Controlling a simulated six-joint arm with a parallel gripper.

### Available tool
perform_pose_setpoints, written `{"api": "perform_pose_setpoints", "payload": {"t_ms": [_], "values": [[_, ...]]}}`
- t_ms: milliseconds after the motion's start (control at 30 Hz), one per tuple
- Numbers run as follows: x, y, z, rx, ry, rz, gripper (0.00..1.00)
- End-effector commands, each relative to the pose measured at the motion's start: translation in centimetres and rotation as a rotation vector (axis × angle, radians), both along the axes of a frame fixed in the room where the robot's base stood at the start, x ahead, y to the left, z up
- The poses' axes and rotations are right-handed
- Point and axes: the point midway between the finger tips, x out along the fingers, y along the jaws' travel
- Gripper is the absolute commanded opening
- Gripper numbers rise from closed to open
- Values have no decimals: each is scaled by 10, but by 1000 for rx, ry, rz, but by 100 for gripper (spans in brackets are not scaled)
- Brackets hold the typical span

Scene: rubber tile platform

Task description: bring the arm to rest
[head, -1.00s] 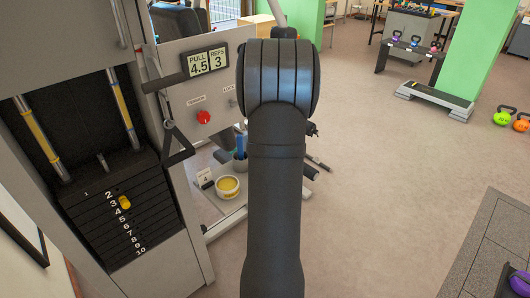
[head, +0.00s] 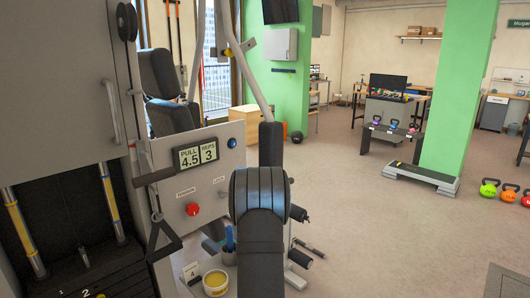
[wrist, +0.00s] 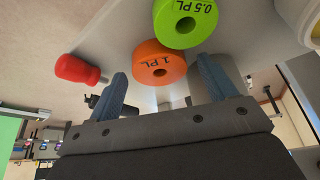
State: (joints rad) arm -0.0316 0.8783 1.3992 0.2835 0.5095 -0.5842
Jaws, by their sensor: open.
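My arm (head: 262,215) rises from the bottom middle of the head view in front of the grey exercise machine (head: 215,135). My gripper is hidden there behind my own arm. In the wrist view my gripper (wrist: 163,70) shows two blue-grey fingers spread apart. An orange disc marked 1 PL (wrist: 158,64) appears between the fingertips, and a green disc marked 0.5 PL (wrist: 184,20) is above it. Neither disc is seen gripped; how far the orange one is from the fingers I cannot tell.
A red knob (head: 192,209) and a PULL/REPS display (head: 197,155) are on the machine. A red-handled part (wrist: 76,68) is left of the fingers. Open floor (head: 370,240) lies to the right.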

Motion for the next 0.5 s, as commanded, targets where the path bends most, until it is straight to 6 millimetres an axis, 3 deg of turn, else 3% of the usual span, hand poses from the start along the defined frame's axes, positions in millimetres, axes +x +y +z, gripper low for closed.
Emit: {"api": "perform_pose_setpoints", "payload": {"t_ms": [33,100,233,500], "values": [[2,1,-4,0,-1,0,77],[2,1,11,1,-5,1,77],[1,0,22,1,-2,0,77],[1,0,28,1,-2,0,77]]}}
